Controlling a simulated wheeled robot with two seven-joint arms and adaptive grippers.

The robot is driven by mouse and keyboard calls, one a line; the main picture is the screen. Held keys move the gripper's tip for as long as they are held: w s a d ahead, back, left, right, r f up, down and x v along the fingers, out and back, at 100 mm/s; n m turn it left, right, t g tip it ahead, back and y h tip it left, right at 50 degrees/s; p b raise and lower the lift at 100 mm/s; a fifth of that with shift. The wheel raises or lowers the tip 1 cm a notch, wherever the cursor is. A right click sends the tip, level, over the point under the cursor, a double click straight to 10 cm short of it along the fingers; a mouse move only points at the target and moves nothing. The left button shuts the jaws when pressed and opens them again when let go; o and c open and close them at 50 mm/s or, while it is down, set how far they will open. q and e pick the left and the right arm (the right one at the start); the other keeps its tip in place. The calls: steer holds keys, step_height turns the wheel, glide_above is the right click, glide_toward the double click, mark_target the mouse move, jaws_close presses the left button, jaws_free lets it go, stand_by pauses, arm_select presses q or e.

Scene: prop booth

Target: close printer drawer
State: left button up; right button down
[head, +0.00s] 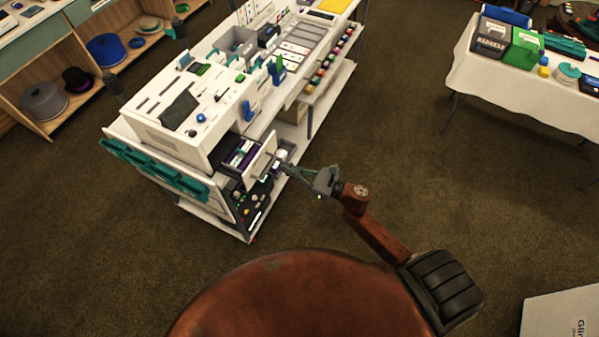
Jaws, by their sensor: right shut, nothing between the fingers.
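The white printer (165,140) stands on a long white workbench, left of centre in the head view. Its drawer (262,162) is pulled out on the right side, with a pale front panel and dark inside holding purple, white and teal items. My right gripper (284,169) reaches in from the right, with its fingers shut and empty. Its fingertips are close to the outer face of the drawer front; I cannot tell whether they touch it. My left gripper is not in view.
Below the drawer a lower shelf holds small coloured items (254,203). Teal bins (155,168) hang on the bench's near side. A white-clothed table (500,90) stands at the upper right. The brown carpet (420,170) between is clear. A white box (560,312) sits at the lower right.

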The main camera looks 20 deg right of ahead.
mark_target(265, 159)
steer(key=x, duration=0.5)
steer(key=shift+w+a+p, duration=0.1)
steer(key=shift+w+p, duration=0.05)
steer(key=shift+p, duration=0.15)
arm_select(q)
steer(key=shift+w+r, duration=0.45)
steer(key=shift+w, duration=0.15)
